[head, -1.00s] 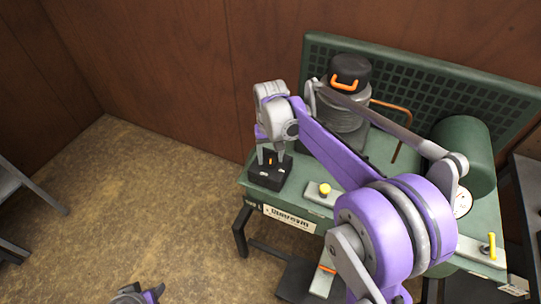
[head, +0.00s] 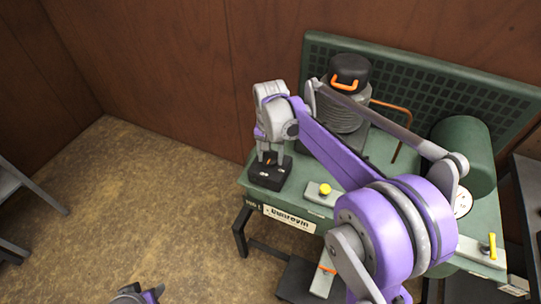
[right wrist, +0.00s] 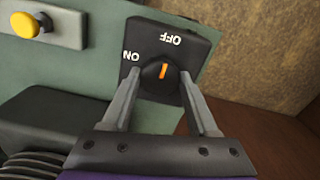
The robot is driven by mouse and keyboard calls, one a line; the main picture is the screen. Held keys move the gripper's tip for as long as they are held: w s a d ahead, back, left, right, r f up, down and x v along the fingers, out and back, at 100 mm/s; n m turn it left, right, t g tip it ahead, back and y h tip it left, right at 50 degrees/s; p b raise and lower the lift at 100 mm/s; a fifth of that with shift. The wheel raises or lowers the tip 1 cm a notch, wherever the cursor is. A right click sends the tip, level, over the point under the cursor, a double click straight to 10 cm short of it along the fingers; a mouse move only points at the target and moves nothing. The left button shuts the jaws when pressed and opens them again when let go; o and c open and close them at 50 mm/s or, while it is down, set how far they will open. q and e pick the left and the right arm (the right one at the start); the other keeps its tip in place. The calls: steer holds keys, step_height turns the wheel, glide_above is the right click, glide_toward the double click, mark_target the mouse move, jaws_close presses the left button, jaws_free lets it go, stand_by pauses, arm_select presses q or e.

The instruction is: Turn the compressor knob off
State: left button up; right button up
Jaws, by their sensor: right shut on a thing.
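The compressor knob is a round black dial with an orange mark (right wrist: 163,71) on a black switch box (right wrist: 185,45) marked ON and OFF. In the right wrist view the orange mark lines up roughly with the OFF label. The box also shows at the left end of the green compressor (head: 268,178). My right gripper (right wrist: 160,80) is shut on the knob, with one finger on each side. It points down over the box in the head view (head: 270,158). A grey and purple part of my left arm shows at the bottom edge; its jaw state is unclear.
A yellow button (head: 325,189) is right of the switch box. A black-topped motor with an orange handle (head: 345,84) and a green tank (head: 466,150) stand behind my right arm. A yellow lever (head: 492,245) is at the far right.

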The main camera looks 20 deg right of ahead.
mark_target(271, 158)
steer(key=o, duration=1.4)
steer(key=shift+c, duration=0.2)
step_height(271, 158, up, 11)
steer(key=shift+p, duration=0.35)
steer(key=shift+f, duration=0.1)
